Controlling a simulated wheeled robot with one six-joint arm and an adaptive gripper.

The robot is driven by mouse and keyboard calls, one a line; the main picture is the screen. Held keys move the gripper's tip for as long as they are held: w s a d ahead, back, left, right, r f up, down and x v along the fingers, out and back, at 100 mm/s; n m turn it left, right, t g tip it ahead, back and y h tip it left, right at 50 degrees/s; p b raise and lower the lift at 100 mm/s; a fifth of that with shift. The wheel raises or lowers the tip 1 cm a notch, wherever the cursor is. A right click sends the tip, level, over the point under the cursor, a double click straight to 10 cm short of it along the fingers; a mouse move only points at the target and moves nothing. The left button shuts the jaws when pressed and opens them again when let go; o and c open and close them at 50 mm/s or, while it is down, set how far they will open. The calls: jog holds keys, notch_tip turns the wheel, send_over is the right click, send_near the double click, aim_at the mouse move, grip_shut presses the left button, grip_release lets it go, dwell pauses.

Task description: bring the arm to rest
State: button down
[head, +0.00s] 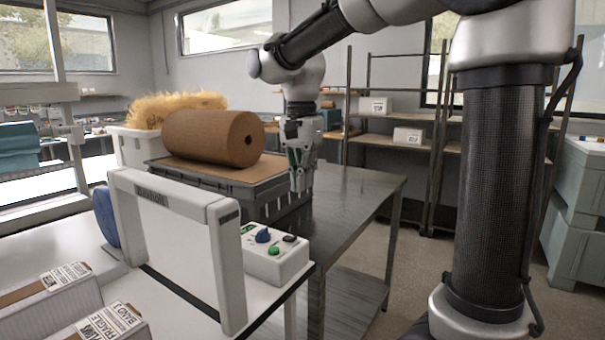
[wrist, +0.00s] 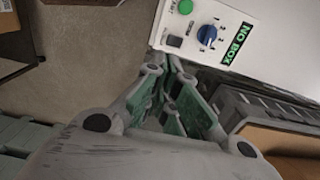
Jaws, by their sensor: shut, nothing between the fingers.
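My gripper (head: 299,185) hangs from my arm, pointing down, in the middle of the head view. It is in front of the right end of a grey crate and above the dark metal table (head: 365,190). In the wrist view my gripper (wrist: 172,75) is shut and empty, its fingers together. Near the fingertips in that view is the control box (wrist: 205,30) with a green button, a blue knob and a "NO BOX" label. The control box (head: 275,252) also shows in the head view, below my gripper.
A brown paper roll (head: 213,138) lies on the grey crate (head: 270,203). A white arch-shaped frame (head: 178,200) stands over the front bench. Labelled boxes (head: 110,325) sit at the lower left. A shelf rack (head: 395,143) stands behind. The metal table's right part is clear.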

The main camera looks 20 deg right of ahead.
jog(key=shift+s+d+r, duration=0.15)
jog(key=shift+r, duration=0.7)
jog(key=s+d+f+n+t, duration=0.1)
jog(key=s+d+f+n, duration=0.1)
jog(key=s, duration=0.4)
jog(key=s+d+f+n+t, duration=0.2)
jog(key=s+d+n, duration=0.3)
jog(key=s+d, duration=0.1)
jog(key=s+d+f+n+t, duration=0.1)
jog(key=s+d+f+n, duration=0.1)
jog(key=s, duration=0.5)
jog(key=shift+s+d+f+n, duration=0.2)
jog(key=shift+d+f+n, duration=0.2)
jog(key=shift+d+n, duration=0.5)
